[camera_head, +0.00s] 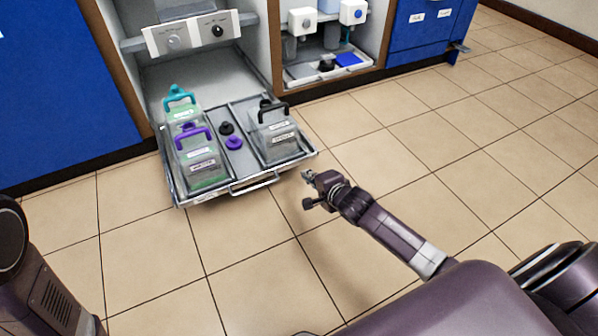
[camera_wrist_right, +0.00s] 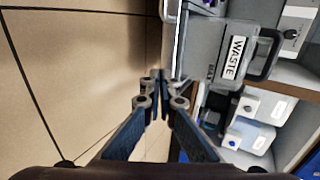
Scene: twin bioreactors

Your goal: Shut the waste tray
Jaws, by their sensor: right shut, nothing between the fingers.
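The waste tray (camera_head: 175,187) is pulled out from the left bay, low above the floor, with a bar handle (camera_head: 253,184) on its front. It carries clear containers with teal (camera_head: 179,96), purple (camera_head: 193,133) and black (camera_head: 273,109) handles. My right gripper (camera_head: 307,176) is just off the tray's front right corner, shut and empty. In the right wrist view the shut fingertips (camera_wrist_right: 159,76) are beside the tray's edge, and a container labelled WASTE (camera_wrist_right: 233,52) is to their right. I cannot tell whether they touch the tray. My left gripper is out of view.
The right bay (camera_head: 330,78) holds bottles, white units and a blue item on its own tray. Blue cabinets (camera_head: 60,90) flank the bays. Loose black (camera_head: 227,128) and purple (camera_head: 234,143) caps sit in the waste tray. Tiled floor in front is clear.

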